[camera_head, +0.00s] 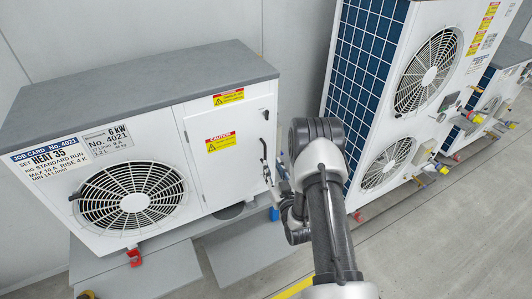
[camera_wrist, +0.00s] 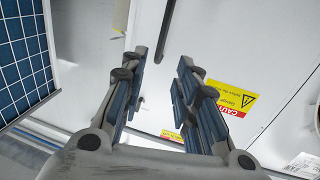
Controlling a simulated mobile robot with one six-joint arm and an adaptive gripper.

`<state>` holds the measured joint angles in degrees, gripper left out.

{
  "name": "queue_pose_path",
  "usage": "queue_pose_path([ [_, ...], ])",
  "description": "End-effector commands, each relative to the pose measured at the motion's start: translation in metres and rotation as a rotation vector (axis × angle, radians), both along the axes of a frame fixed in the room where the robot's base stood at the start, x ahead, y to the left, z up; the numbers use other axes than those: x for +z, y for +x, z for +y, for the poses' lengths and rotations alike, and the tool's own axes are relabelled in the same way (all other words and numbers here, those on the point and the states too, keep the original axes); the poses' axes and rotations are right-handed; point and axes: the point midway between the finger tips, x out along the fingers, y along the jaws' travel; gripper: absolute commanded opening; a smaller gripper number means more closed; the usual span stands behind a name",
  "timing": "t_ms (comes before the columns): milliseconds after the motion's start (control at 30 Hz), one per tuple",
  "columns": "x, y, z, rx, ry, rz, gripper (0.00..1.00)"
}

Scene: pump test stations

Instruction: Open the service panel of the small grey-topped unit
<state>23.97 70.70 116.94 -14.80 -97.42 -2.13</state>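The small grey-topped unit (camera_head: 120,85) stands at the left in the head view, white with a round fan grille. Its service panel (camera_head: 215,180) is the white right part of its front and looks closed. A dark upright handle (camera_head: 263,150) sits near the panel's right edge, with a small dark fitting (camera_head: 266,114) above it. My gripper (camera_head: 270,178) is by the handle's lower end, partly hidden by my arm. In the wrist view my gripper (camera_wrist: 153,82) is open and empty, its fingers apart before the white panel (camera_wrist: 230,50). A dark bar (camera_wrist: 165,30), apparently the handle, shows beyond the fingertips.
A taller white unit (camera_head: 455,75) with two fans and a blue grid side stands close to the right of my arm. Another unit (camera_head: 503,85) is behind it. Grey floor (camera_head: 430,240) is clear at the front right.

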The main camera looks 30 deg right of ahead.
Motion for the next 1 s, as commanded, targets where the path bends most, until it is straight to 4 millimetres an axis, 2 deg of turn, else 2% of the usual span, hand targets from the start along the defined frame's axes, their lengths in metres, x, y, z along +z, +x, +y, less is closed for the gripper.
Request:
queue_pose_path([
  [33, 0.001, 0.012, -0.001, 0.002, -0.001, -0.005, 0.29],
  [200, 0.000, 0.048, -0.007, 0.001, -0.001, -0.004, 0.29],
  [400, 0.000, 0.078, -0.012, 0.001, 0.000, -0.002, 0.29],
  [600, 0.000, 0.090, -0.014, 0.000, 0.001, 0.000, 0.29],
  [867, 0.000, 0.091, -0.015, 0.000, 0.001, 0.001, 0.29],
  [1000, 0.000, 0.091, -0.015, 0.000, 0.001, 0.001, 0.20],
])
